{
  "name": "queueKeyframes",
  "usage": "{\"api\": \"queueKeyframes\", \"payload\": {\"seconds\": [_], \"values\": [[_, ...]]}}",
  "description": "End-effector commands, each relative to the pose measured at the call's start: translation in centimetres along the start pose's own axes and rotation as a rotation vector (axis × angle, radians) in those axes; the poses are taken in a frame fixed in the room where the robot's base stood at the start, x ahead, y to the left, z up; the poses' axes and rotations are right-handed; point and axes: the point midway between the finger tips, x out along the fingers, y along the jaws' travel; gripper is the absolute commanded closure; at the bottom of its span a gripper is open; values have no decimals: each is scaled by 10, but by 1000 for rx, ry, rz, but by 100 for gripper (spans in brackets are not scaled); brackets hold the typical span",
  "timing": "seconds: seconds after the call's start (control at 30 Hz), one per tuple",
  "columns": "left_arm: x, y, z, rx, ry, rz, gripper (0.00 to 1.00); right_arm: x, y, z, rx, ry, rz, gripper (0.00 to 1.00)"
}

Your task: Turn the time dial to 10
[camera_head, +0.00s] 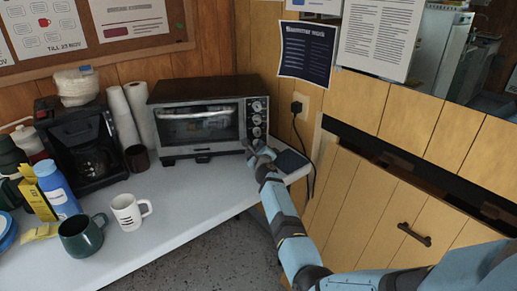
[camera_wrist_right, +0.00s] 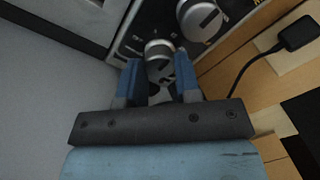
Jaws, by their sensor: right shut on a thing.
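A dark toaster oven (camera_head: 202,90) stands at the right end of the table, with a column of round silver dials (camera_head: 257,119) on its right side. My right gripper (camera_head: 259,150) is at the bottom of this column. In the right wrist view its two blue fingers (camera_wrist_right: 158,75) are shut on the lowest dial (camera_wrist_right: 158,52), one on each side. Another silver dial (camera_wrist_right: 200,17) sits above it, apart from the fingers. The dial markings are too small to read, so the setting cannot be told. My left gripper is not in view.
A dark flat pad (camera_head: 291,163) lies at the table's right corner, close to my right wrist. A black plug and cord (camera_head: 297,108) hang on the wall right of the oven. A coffee maker (camera_head: 82,145), mugs (camera_head: 128,212) and bottles stand to the left.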

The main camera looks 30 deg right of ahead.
Motion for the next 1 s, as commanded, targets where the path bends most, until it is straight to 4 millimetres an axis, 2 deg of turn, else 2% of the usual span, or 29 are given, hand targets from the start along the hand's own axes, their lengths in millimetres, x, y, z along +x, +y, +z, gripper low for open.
{"api": "queueKeyframes", "payload": {"seconds": [0.43, 0.47, 0.53, 0.57, 0.87, 1.0], "values": [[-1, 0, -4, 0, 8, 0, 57, 0, 0, -1, 8, 1, 0, 93], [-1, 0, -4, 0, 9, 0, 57, 0, 0, -1, 8, 1, 0, 62], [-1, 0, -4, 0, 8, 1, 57, 0, 0, -1, 8, 1, 0, 46], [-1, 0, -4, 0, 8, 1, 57, 0, 0, -1, 8, 1, 0, 44], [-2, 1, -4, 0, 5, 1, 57, -2, 0, 0, 7, 0, 0, 44], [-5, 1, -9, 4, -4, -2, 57, -15, -1, 2, 6, 1, 2, 44]]}}
